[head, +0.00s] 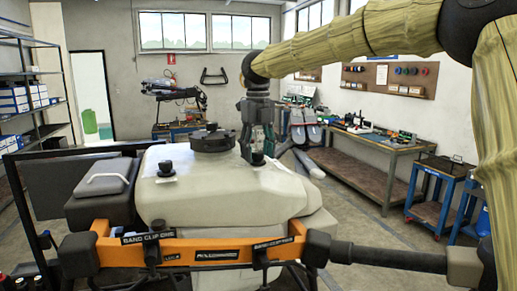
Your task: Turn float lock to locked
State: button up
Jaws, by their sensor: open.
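The spray drone's pale tank (225,200) fills the middle of the head view, set in an orange frame (205,250). A large round black cap (212,138) is on its top. A small black knob (167,168) stands on a light plate at the tank's left. My gripper (256,150) points down over the tank's right rear top, its fingers open. A small dark part (258,159) shows between or just behind the fingertips; I cannot tell whether they touch it. No label marks the float lock, and its setting cannot be read.
A dark grey box (106,182) sits at the drone's left. A black drone arm (375,256) reaches out to the right. Workbenches (375,145) and a blue cart (437,185) stand at the right, shelves (30,100) at the left. The floor behind is partly clear.

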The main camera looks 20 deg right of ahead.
jog(key=c, duration=1)
